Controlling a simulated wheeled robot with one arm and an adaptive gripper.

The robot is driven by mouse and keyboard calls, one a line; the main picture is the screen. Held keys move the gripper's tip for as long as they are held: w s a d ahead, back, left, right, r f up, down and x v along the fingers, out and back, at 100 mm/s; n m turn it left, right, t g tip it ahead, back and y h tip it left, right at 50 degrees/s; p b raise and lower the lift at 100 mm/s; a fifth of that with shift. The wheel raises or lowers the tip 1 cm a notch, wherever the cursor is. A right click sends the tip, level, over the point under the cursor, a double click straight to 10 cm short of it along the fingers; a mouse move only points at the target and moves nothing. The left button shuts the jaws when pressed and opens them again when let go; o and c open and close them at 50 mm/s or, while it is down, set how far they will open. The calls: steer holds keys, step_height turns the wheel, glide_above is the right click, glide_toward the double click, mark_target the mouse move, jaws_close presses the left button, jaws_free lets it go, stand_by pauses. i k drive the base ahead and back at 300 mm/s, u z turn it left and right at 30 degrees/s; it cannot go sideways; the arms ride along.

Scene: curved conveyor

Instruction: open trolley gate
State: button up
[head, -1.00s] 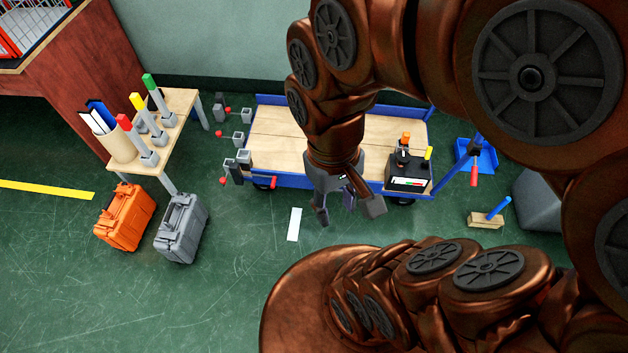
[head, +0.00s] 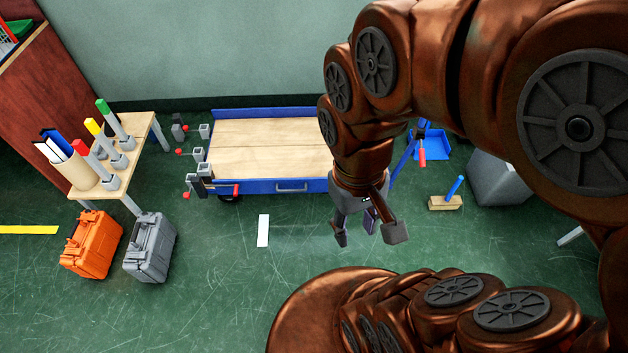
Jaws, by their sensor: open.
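The trolley (head: 250,133) has a pale wooden deck and a blue frame, and stands near the wall. Its blue front side (head: 262,187) has a small bar handle (head: 291,187), and I take this side for the gate. It stands upright along the front edge. A red-tipped lever (head: 236,190) sits at its left end, by dark posts. My gripper (head: 369,236) is open and empty, pointing down, in front of and to the right of the handle, apart from the trolley. My arm hides the trolley's right end.
A small wooden table (head: 135,150) with coloured-top tools stands left. An orange case (head: 91,245) and a grey case (head: 150,247) are on the floor. A brush (head: 445,203), a blue dustpan (head: 432,145) and a grey bin (head: 500,180) are right. Floor before the trolley is clear.

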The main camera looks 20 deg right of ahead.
mark_target(313, 184)
steer(key=z, duration=0.2)
steer(key=i, duration=0.7)
steer(key=u, duration=2.25)
